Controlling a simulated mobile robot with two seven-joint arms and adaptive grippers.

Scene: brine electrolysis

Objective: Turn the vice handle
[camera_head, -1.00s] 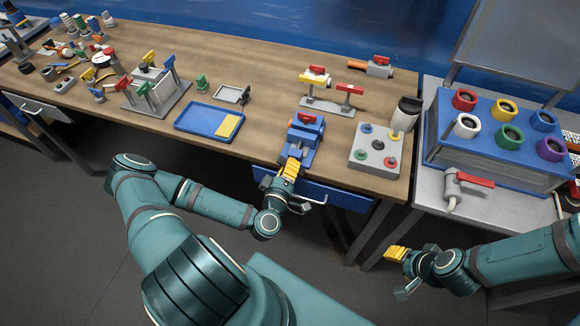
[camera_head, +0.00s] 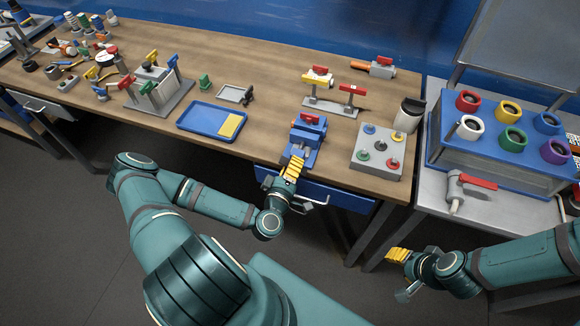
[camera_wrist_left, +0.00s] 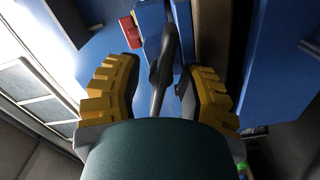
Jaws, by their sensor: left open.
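The blue vice (camera_head: 306,138) with a red part on top stands at the front edge of the wooden table. My left gripper (camera_head: 292,167), with yellow fingers, is at the front of the vice, over the table edge. In the left wrist view my left gripper (camera_wrist_left: 165,85) is open, and the grey vice handle (camera_wrist_left: 168,50) reaches between its two fingers with gaps visible beside it. The handle's near end is partly hidden by the gripper body. My right gripper (camera_head: 397,255) hangs low in front of the side table, away from the vice; its opening is unclear.
A grey box with coloured knobs (camera_head: 367,163) stands right of the vice. A blue tray (camera_head: 200,124) lies to its left. A grey stand (camera_head: 330,107) with red and yellow parts is behind. A blue drawer (camera_head: 340,194) with a handle is below the tabletop.

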